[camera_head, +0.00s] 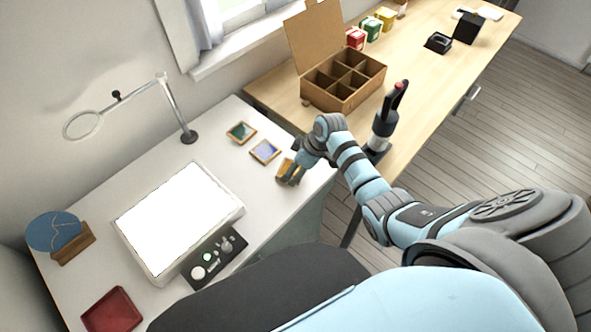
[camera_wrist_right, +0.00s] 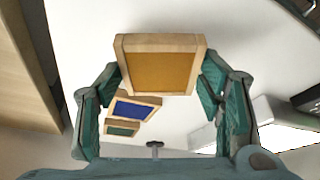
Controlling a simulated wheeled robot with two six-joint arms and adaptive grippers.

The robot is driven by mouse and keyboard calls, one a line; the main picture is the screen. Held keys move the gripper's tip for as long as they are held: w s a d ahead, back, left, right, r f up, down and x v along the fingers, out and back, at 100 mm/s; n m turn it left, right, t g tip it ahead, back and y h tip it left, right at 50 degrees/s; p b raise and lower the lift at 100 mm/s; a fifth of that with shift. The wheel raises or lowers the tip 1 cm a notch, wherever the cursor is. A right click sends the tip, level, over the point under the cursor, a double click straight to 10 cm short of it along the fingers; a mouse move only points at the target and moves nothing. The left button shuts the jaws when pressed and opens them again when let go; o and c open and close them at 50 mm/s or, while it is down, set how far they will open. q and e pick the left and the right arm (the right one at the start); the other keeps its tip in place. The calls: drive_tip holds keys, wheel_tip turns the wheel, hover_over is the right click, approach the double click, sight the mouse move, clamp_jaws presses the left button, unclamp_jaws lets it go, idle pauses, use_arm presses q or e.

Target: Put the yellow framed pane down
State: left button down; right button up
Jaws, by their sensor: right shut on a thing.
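The yellow framed pane (camera_head: 287,167) has a light wooden frame and an amber face. My right gripper (camera_head: 291,178) is shut on it near the right edge of the white table (camera_head: 235,185). In the right wrist view the yellow framed pane (camera_wrist_right: 158,68) sits between the two green-padded fingers (camera_wrist_right: 160,85), its face towards the camera. I cannot tell whether it touches the table. A blue framed pane (camera_head: 265,151) and a green framed pane (camera_head: 241,132) lie on the table behind it in a row; both also show in the wrist view. My left gripper is not in view.
A lit white light panel (camera_head: 178,215) and a black control box (camera_head: 215,258) lie to the left. A magnifier lamp (camera_head: 188,136) stands at the back. An open divided cardboard box (camera_head: 344,82) stands on the wooden table (camera_head: 420,55). A red tray (camera_head: 112,310) is at front left.

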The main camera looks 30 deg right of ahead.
drive_tip(key=shift+f, duration=0.6)
drive_tip(key=shift+r, duration=0.1)
drive_tip(key=o, duration=1.2)
